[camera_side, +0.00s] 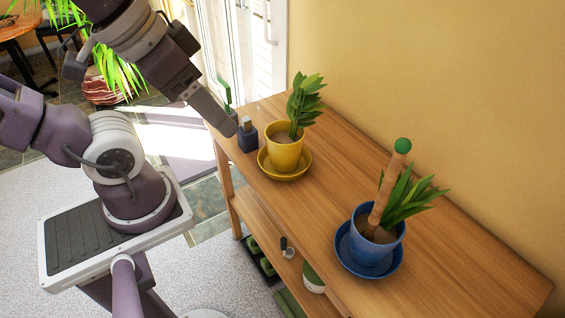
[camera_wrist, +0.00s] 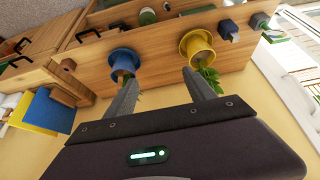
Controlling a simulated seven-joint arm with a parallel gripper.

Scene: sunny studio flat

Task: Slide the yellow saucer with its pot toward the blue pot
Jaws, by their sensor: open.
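The yellow saucer (camera_side: 290,178) lies on the wooden table with the yellow pot (camera_side: 284,153) upright in it, holding a leafy plant. The blue pot (camera_side: 372,250) stands in a blue saucer (camera_side: 343,258) nearer the side camera, to the right. My gripper (camera_side: 230,127) is at the table's far left end, left of the yellow saucer and apart from it. In the wrist view my gripper (camera_wrist: 162,88) is open with nothing between its fingers. There the yellow pot (camera_wrist: 200,48) and blue pot (camera_wrist: 124,62) appear upside down beyond the fingertips.
A brown stake with a green ball top (camera_side: 403,146) rises from the blue pot. Bare wood (camera_side: 325,185) lies between the two saucers. A yellow wall (camera_side: 440,90) borders the table's back.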

